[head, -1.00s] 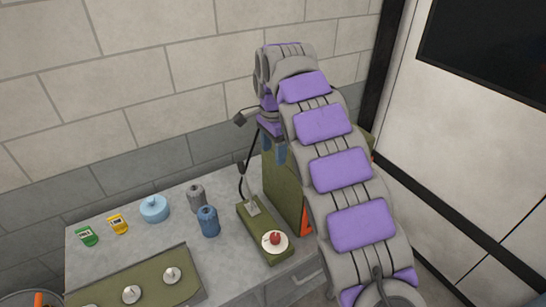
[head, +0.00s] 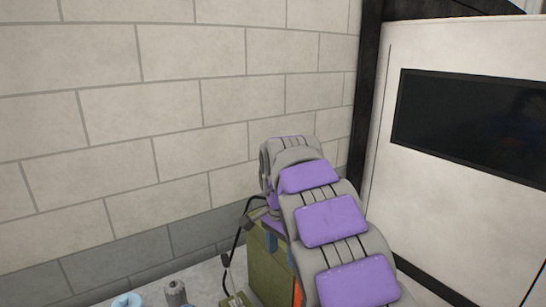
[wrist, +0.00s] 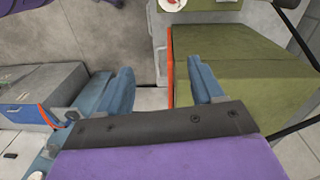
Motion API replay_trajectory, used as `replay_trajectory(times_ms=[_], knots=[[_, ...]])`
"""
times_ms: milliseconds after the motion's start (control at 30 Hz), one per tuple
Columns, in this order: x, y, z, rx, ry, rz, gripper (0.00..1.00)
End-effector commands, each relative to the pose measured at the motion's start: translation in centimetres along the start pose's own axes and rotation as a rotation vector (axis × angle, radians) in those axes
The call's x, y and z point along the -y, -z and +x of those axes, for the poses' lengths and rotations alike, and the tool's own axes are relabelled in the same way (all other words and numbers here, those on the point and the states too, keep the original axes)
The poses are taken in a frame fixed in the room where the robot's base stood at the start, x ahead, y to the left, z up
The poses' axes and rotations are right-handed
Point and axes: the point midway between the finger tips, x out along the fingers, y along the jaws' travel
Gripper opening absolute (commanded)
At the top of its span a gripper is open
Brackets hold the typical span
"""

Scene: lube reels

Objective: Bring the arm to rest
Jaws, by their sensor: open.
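My arm, grey with purple pads, rises from the lower right of the head view and bends over by the wall. My gripper (wrist: 160,84) shows in the wrist view with its two blue fingers apart and nothing between them. It hangs above the gap beside a green box (wrist: 228,68) with an orange edge. The right finger overlaps the box in the picture; I cannot tell whether they touch. In the head view the green box (head: 268,274) stands below the arm's end, and the fingers are mostly hidden.
A grey bench (head: 203,283) runs along the bottom of the head view, with a light blue container (head: 127,300) and a grey bottle (head: 176,292) at its edge. A block wall (head: 180,110) stands behind. A white panel with a dark screen (head: 470,125) is at right.

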Motion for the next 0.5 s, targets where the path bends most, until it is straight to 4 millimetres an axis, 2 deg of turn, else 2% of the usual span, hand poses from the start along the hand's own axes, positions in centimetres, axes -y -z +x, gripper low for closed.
replay_trajectory(times_ms=[33,267,500], knots=[[-1.7,0.0,0.3,-0.002,-0.005,-0.017,0.67],[-9.2,-0.9,1.6,0.011,-0.027,-0.13,0.67],[-17.1,-3.6,4.2,0.039,-0.036,-0.277,0.67]])
